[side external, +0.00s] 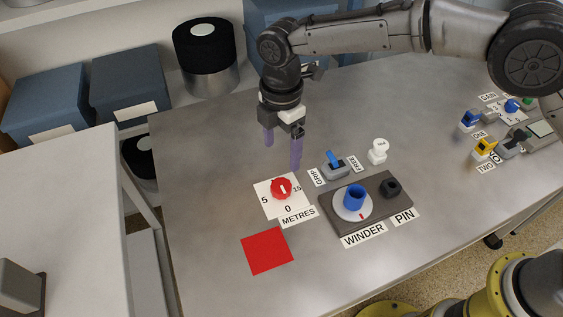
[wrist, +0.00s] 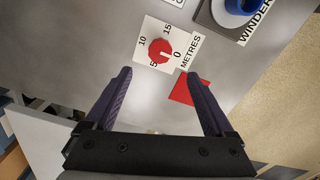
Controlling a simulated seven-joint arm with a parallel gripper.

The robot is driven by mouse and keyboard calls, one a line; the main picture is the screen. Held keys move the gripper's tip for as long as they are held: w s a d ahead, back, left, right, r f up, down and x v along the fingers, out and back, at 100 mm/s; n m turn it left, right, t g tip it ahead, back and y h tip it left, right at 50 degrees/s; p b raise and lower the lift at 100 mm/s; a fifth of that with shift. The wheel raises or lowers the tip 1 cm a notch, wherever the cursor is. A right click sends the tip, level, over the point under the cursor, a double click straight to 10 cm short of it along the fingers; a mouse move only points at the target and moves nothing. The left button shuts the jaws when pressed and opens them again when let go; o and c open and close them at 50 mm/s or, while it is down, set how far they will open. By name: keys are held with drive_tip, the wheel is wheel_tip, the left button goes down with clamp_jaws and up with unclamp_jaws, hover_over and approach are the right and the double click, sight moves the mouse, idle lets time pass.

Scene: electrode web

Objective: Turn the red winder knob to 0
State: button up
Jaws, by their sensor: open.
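The red winder knob (side external: 281,188) sits on a white METRES dial card (side external: 266,205) on the grey table. In the wrist view the knob (wrist: 160,51) shows near the top centre, with 10, 15, 0 and 5 printed around it. A short white mark is on the knob; which number it points at is too small to tell surely. My gripper (side external: 282,156) is open and empty, with its purple fingers pointing down above and behind the knob, apart from it. In the wrist view the fingers of my gripper (wrist: 158,76) are spread, with the knob beyond their tips.
A red square (side external: 267,250) lies in front of the dial. To the right are the dark WINDER/PIN block (side external: 345,225) with a blue spool (side external: 355,197), a blue-levered GRIP switch (side external: 335,166) and a white peg (side external: 378,151). The table left of the dial is clear.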

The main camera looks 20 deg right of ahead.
wheel_tip(320, 180, up, 2)
idle(0.6)
drive_tip(key=d+r+m+t+y, duration=0.1)
drive_tip(key=d+r+m+t, duration=0.25)
drive_tip(key=d+r, duration=1.3)
drive_tip(key=s+d+r+m+t, duration=0.1)
drive_tip(key=s+d+r+m, duration=0.15)
drive_tip(key=s+d, duration=0.3)
drive_tip(key=s+d+r+m, duration=0.2)
drive_tip(key=s+d+m, duration=0.1)
drive_tip(key=s+d, duration=0.25)
drive_tip(key=s+d+f+m, duration=0.2)
drive_tip(key=s+f+m, duration=0.3)
drive_tip(key=s+m, duration=0.1)
drive_tip(key=s+d+f+m+t+h, duration=0.1)
drive_tip(key=s+d+f+m, duration=0.2)
drive_tip(key=s, duration=0.6)
wheel_tip(320, 180, down, 3)
drive_tip(key=m, duration=0.3)
drive_tip(key=shift+s, duration=0.3)
